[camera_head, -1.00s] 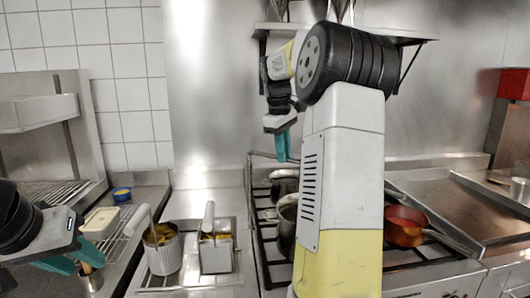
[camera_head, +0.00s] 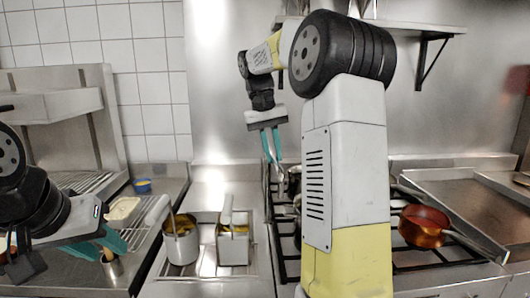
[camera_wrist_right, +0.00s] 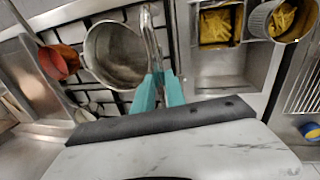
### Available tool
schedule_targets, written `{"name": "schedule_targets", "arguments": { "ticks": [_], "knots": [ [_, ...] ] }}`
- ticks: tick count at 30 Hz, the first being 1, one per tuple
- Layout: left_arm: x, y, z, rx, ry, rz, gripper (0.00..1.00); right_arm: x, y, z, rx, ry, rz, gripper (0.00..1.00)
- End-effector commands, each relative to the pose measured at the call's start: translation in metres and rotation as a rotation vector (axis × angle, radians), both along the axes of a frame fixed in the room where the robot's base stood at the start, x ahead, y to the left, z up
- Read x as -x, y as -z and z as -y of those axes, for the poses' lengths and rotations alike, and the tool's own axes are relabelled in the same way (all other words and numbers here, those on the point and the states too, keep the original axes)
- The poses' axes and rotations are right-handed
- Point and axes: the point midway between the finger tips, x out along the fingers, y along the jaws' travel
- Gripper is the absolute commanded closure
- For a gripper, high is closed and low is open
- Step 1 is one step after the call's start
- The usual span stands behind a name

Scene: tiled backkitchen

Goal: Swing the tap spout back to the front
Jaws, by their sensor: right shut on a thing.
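My right gripper (camera_head: 271,146) hangs over the left side of the stove, fingers pointing down. In the right wrist view its teal fingers (camera_wrist_right: 159,88) are shut on a slim shiny metal bar (camera_wrist_right: 150,42), which looks like the tap spout. The bar runs away from the fingertips beside a steel pot (camera_wrist_right: 116,62). In the head view only a short bright piece of the bar (camera_head: 281,178) shows below the fingertips. The tap's base cannot be made out.
A copper-coloured pan (camera_head: 423,228) is on the stove's right. A blue-rimmed tub (camera_head: 142,186) and a small metal cup (camera_head: 112,268) are on the left. A shelf (camera_head: 430,30) hangs above.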

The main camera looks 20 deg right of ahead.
Motion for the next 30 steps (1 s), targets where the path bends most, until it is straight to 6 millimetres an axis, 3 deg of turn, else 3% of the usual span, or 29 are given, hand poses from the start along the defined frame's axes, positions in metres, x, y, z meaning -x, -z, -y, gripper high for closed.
{"name": "schedule_targets", "arguments": {
  "ticks": [20, 21, 24, 30],
  "knots": [
    [0.0, 0.0, 0.0, 0.0, 0.0, 0.0, 0.64, -0.003, -0.0009, -0.0095, 0.0, 0.072, 0.003, 1.0],
    [0.0, 0.0, 0.0, 0.0, 0.0, 0.0, 0.64, -0.0031, -0.0009, -0.0095, 0.0, 0.072, 0.003, 0.82],
    [0.0, 0.0, 0.0, 0.0, 0.0, 0.0, 0.64, -0.003, -0.0008, -0.0095, 0.0, 0.072, 0.003, 0.62],
    [0.0, 0.0, 0.0, 0.0, 0.0, 0.0, 0.64, -0.0028, -0.0004, -0.0095, -0.001, 0.071, 0.002, 0.62]
  ]
}}
